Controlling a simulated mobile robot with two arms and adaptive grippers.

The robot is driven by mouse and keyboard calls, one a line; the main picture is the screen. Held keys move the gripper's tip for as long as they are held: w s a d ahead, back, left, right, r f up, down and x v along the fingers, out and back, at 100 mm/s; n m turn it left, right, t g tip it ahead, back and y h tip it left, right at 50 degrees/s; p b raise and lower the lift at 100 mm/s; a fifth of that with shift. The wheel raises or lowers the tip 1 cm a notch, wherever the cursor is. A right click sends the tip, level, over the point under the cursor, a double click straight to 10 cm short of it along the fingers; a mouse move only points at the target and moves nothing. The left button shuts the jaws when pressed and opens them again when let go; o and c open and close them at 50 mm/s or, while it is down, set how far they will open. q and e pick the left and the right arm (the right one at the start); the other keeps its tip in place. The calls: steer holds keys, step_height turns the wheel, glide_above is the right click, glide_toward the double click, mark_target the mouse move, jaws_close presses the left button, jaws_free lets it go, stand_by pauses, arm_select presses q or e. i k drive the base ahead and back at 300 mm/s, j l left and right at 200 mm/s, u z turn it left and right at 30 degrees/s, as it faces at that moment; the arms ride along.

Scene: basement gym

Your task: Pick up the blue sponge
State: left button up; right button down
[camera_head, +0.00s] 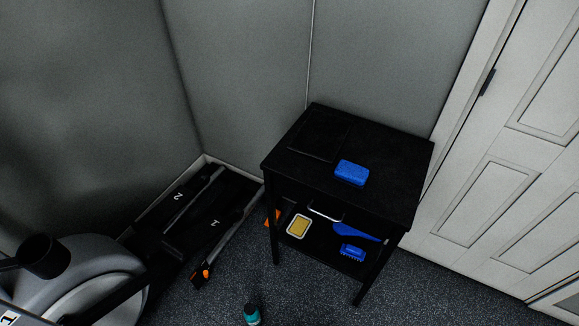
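The blue sponge (352,172) is a small, bright blue block with rounded corners. It lies flat on top of the small black table (390,190), near the middle of the tabletop. Nothing is touching it from above. Neither of my grippers shows in the head view, so their positions relative to the sponge cannot be seen.
A flat dark item (318,135) lies on the tabletop's back left. The lower shelf holds a yellow item in a pale frame (299,225) and a blue brush (351,252). Exercise equipment (95,275) stands left; a teal bottle (252,314) is on the floor. A white door (490,195) is right.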

mark_target(346, 171)
steer(key=i+l+u, duration=0.3)
steer(key=l, duration=0.3)
steer(key=l+u, duration=0.3)
steer(key=l, duration=0.35)
steer(key=l+u, duration=0.3)
steer(key=l, duration=0.35)
